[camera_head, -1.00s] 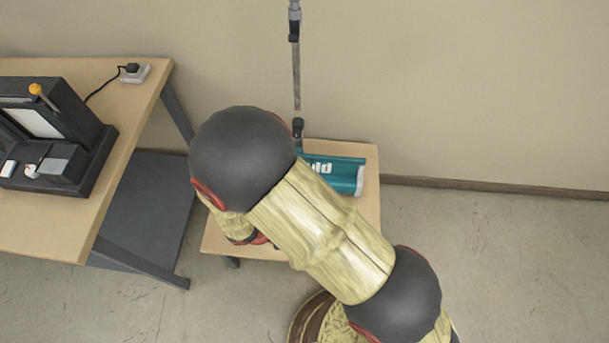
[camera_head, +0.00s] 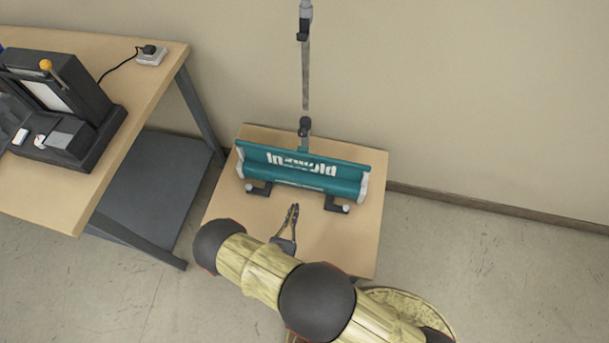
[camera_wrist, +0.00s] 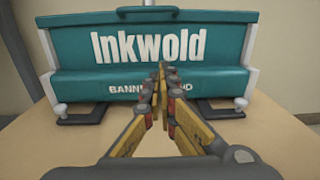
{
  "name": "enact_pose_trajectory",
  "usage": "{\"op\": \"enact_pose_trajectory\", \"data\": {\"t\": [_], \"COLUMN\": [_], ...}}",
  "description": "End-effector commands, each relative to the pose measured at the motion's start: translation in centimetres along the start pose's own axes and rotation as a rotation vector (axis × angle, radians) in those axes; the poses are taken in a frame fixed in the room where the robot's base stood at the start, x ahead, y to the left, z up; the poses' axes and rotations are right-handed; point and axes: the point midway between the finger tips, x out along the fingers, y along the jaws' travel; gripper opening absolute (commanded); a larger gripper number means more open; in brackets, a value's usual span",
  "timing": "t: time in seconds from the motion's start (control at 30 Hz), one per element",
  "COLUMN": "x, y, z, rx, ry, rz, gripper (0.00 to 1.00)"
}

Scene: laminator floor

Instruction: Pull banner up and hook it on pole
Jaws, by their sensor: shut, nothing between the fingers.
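The teal banner stand (camera_head: 300,174) sits on a small wooden table in the head view, with dark feet at its front. In the wrist view, the banner (camera_wrist: 150,42) shows a short strip with white "Inkwold" lettering, and a dark bar (camera_wrist: 148,14) runs along its top edge. The pole (camera_head: 305,75) rises behind the stand against the wall, with a dark clip near its top. My gripper (camera_head: 294,209) is in front of the stand over the table, shut and empty. In the wrist view its fingertips (camera_wrist: 162,68) meet before the stand's lower lettering, hiding part of it.
The small table (camera_head: 345,250) has bare wood in front of the stand. A larger table (camera_head: 150,85) at the left holds a black machine (camera_head: 65,110) and a power socket (camera_head: 151,56). A plain wall stands close behind the pole.

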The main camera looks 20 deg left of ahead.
Motion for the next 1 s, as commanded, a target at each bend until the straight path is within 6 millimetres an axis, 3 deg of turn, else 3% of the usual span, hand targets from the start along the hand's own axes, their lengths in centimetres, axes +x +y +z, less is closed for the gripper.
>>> {"op": "enact_pose_trajectory", "data": {"t": [0.07, 0.27, 0.77, 1.0], "x": [0.0, 1.2, 10.4, 10.7], "y": [1.1, 1.1, 1.3, 1.4], "z": [0.6, 1.0, 1.2, 4.5], "rx": [0.015, 0.031, 0.031, 0.03], "ry": [-0.022, -0.038, -0.038, -0.038], "rz": [0.041, 0.041, 0.037, 0.041], "gripper": [0.0, 0.0, 0.0, 0.0]}}
